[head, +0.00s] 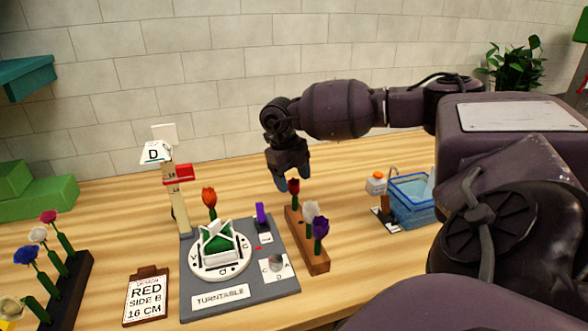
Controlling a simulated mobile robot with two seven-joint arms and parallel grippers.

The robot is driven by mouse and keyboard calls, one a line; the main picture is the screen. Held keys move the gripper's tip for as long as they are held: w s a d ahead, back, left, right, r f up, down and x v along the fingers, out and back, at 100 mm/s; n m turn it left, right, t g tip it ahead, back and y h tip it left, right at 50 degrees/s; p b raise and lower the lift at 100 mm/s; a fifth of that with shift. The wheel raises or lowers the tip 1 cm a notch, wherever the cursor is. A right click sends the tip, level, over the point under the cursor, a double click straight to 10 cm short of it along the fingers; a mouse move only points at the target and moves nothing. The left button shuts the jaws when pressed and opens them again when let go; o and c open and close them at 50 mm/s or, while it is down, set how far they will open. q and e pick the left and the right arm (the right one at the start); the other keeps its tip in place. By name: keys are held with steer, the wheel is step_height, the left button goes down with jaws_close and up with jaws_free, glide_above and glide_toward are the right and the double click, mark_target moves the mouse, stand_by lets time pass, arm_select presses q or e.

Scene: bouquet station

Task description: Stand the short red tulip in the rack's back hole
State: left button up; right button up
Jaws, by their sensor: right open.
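A dark red tulip (294,188) stands upright at the back end of the brown wooden rack (316,266), seemingly in its back hole; its foot is too small to see clearly. A white flower (311,210) and a purple flower (320,228) stand in front of it in the same rack. My right gripper (288,184) is open and points down at the red tulip's head; the fingers overlap it in the picture, and I cannot tell whether they touch it. My left gripper is not in view.
A grey turntable board (285,285) with a white holder and an orange-red tulip (209,197) lies left of the rack. A measuring post (177,205) stands behind it. A black flower rack (72,290) and an order card (146,298) are left; a blue basin (412,205) is right.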

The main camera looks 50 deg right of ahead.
steer(key=shift+w+a+r+p, duration=0.15)
steer(key=shift+r+p, duration=0.35)
steer(key=shift+r, duration=0.75)
steer(key=shift+w+r, duration=0.15)
steer(key=shift+r, duration=0.4)
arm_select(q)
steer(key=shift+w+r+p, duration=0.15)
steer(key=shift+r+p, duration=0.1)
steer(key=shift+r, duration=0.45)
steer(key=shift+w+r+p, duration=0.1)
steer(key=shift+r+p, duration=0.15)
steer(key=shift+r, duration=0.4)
arm_select(e)
steer(key=shift+w+r, duration=0.1)
steer(key=shift+r, duration=0.4)
steer(key=o, duration=0.6)
steer(key=shift+c, duration=0.2)
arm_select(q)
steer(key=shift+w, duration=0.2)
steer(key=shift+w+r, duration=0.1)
arm_select(e)
steer(key=shift+f, duration=0.1)
